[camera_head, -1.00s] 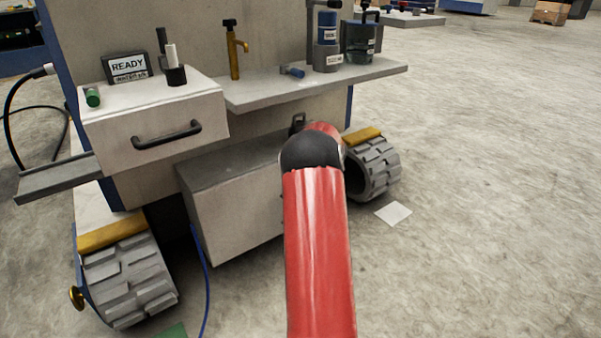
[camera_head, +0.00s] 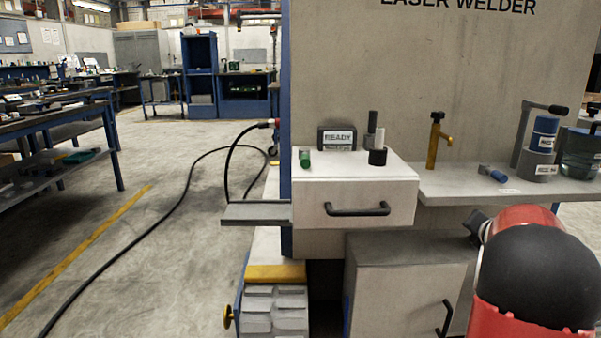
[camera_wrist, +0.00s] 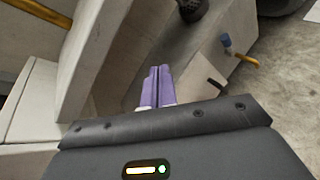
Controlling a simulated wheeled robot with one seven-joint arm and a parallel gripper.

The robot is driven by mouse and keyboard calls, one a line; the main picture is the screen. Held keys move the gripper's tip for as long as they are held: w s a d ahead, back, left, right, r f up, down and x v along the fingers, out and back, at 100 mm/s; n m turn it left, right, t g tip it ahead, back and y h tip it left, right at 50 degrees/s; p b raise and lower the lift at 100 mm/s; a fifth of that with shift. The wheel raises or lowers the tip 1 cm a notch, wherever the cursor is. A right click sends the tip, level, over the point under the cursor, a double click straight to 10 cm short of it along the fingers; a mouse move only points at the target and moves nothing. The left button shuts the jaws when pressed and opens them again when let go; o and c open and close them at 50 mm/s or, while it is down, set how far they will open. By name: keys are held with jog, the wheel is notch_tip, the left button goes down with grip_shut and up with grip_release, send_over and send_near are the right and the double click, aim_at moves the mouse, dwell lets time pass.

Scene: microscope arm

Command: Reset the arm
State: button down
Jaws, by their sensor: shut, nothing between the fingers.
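My arm (camera_head: 535,270), red with a black rounded joint, reaches in at the lower right of the head view, in front of the laser welder. My gripper (camera_wrist: 159,72) shows in the wrist view as two purple fingers pressed together, with nothing between them. The fingers point towards grey cabinet surfaces, and I see no contact. In the head view the fingers cannot be made out behind the arm.
A lower cabinet (camera_head: 400,280) stands below. A black cable (camera_head: 130,245) crosses open floor at left.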

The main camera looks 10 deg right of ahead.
jog(key=s+a+r+m+g+h+p, duration=0.1)
jog(key=s+a+r+m, duration=0.3)
jog(key=s+a+m, duration=0.3)
jog(key=s+a+r+m+g, duration=0.1)
jog(key=s+a+r+m, duration=0.3)
jog(key=a+m, duration=0.35)
jog(key=s+a+f+m+g+y, duration=0.2)
jog(key=s+a+f+m+y, duration=0.1)
jog(key=s+a, duration=0.8)
jog(key=s+a+f+m+g+y+p, duration=0.1)
jog(key=s+a+f+m+g+y, duration=0.1)
jog(key=s+a+m, duration=0.5)
jog(key=s+a+f+y, duration=0.1)
jog(key=s+a+f, duration=0.1)
jog(key=s+a, duration=0.1)
jog(key=shift+s+a+f, duration=0.35)
jog(key=shift+s+a, duration=0.05)
jog(key=shift+a, duration=0.25)
